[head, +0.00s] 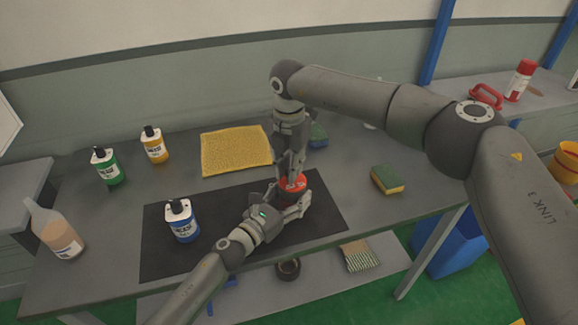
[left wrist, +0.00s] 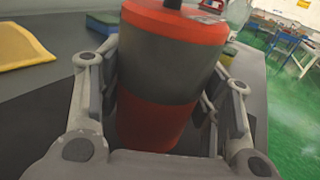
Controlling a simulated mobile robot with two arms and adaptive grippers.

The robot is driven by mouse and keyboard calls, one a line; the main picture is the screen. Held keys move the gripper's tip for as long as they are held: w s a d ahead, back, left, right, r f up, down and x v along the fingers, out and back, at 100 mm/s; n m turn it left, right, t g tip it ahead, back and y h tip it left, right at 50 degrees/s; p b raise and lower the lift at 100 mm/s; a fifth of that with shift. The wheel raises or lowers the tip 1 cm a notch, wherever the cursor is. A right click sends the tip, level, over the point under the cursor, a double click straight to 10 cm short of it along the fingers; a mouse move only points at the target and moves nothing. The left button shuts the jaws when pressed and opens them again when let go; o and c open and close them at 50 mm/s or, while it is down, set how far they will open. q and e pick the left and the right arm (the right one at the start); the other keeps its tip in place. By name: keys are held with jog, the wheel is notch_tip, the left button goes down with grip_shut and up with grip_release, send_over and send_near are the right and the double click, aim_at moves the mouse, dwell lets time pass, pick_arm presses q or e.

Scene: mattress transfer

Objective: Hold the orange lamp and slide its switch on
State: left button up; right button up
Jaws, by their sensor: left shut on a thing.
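The orange lamp (head: 296,184) stands upright on the black mat (head: 325,218). In the left wrist view the lamp (left wrist: 165,70) is a thick cylinder with an orange-red top, a grey middle band and a red lower part. My left gripper (head: 289,205) is shut around its sides, with a finger on each side (left wrist: 163,105). My right gripper (head: 291,178) points down from above at the lamp's top. Its fingertips are close together at the top, and whether they touch it is unclear. The switch is not clearly visible; a small red-and-silver part (left wrist: 212,6) shows at the top edge.
Blue (head: 182,222), green (head: 106,167) and yellow (head: 154,146) bottles stand on the left of the table. A yellow cloth (head: 236,150) lies behind the mat. A sponge (head: 387,180) lies to the right.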

grip_shut()
jog(key=shift+w+d, duration=0.2)
jog(key=shift+d, duration=0.4)
jog(key=shift+w+d, duration=0.15)
jog(key=shift+d, duration=0.4)
pick_arm(q)
jog(key=shift+a, duration=0.1)
pick_arm(e)
jog(key=o, duration=0.7)
grip_release()
jog(key=shift+c, duration=0.2)
jog(key=shift+o, duration=0.2)
jog(key=shift+a, duration=0.1)
jog(key=shift+r, duration=0.1)
jog(key=shift+r, duration=0.25)
notch_tip(320, 180, up, 11)
jog(key=shift+r, duration=0.2)
